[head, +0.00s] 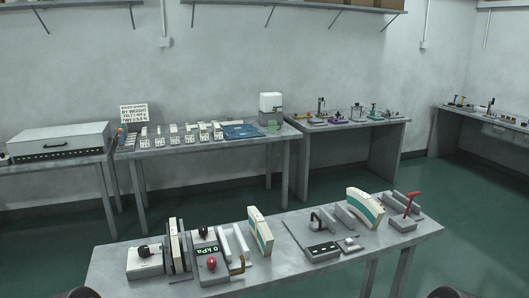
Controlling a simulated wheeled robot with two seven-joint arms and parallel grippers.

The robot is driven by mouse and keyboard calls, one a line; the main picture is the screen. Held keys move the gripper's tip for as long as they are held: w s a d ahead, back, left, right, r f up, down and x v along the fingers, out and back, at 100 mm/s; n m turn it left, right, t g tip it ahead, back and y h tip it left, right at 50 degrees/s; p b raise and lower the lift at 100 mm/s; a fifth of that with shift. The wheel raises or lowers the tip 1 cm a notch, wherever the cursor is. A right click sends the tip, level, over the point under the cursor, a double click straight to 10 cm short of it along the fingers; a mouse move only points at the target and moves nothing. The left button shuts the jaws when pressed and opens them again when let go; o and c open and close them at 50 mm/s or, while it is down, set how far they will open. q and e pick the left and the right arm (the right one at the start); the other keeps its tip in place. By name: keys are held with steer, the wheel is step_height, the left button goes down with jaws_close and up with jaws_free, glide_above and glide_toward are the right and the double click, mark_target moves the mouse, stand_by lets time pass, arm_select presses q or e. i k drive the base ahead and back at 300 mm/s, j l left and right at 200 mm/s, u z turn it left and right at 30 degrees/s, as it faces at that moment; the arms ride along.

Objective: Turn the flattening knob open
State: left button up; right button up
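The near table (275,262) carries several small devices, and no label names the flattening knob, so I cannot tell which one it is. A black knob (144,250) stands on a white-topped box at the left end. A red ball knob (212,264) sits on a grey unit with a "0 kPa" display (208,249). A black curved handle (319,217) and a red T-shaped handle (411,203) are on units further right. Only dark rounded parts of my arms show at the bottom edge. Neither gripper's fingers are in view, and nothing on the table is being touched.
White-and-green curved pieces (261,230) (365,207) stand upright among the devices. Bare tabletop lies along the front edge. Behind are a bench with cards and a blue mat (241,131), a bench of small tools (346,122), and a grey case (60,141). Green floor lies between.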

mark_target(143, 250)
steer(key=k+j, duration=0.1)
steer(key=j, duration=0.3)
steer(key=k+j+u, duration=0.1)
steer(key=j, duration=0.75)
steer(key=k+u, duration=0.05)
